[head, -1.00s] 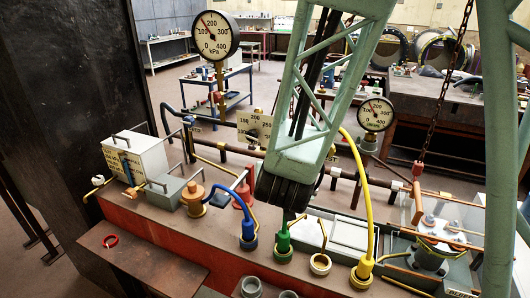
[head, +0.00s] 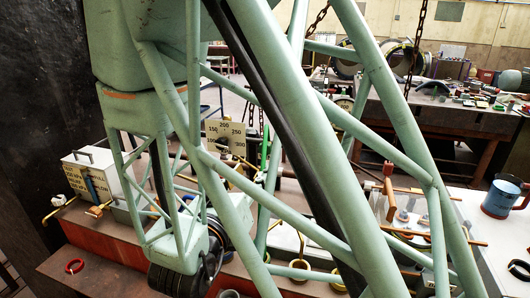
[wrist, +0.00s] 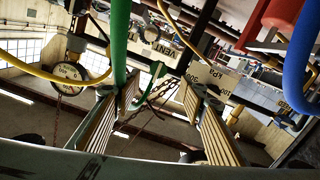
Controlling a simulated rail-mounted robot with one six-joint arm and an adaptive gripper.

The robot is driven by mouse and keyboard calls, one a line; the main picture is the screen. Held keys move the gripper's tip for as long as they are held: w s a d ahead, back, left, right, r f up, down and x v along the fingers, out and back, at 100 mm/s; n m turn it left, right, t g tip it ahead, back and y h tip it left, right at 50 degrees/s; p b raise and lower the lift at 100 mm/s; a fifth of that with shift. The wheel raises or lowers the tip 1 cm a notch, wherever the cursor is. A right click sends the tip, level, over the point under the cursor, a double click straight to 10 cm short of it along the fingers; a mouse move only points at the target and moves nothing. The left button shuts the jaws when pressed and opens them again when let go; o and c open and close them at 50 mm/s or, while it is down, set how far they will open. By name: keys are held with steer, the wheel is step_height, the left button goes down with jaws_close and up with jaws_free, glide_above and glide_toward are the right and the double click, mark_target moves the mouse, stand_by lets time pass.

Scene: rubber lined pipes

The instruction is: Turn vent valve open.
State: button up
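I cannot tell which part is the valve's handle. My gripper (wrist: 155,105) is open: its two ridged finger pads stand wide apart below the label, and they appear to hold nothing. A green hose (wrist: 119,45) passes close by the left finger. In the head view my gripper's dark end is low at left of centre, and my arm hides its fingers and the vent area.
A yellow hose (wrist: 45,74) and a blue hose (wrist: 298,65) flank the wrist view. A scale board (head: 225,133) stands behind my arm.

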steer(key=shift+s+r, duration=0.2)
steer(key=shift+r, duration=0.05)
steer(key=shift+w, duration=0.15)
steer(key=shift+b+x, duration=0.7)
steer(key=shift+x, duration=6.05)
steer(key=shift+d, duration=0.1)
steer(key=c, duration=0.9)
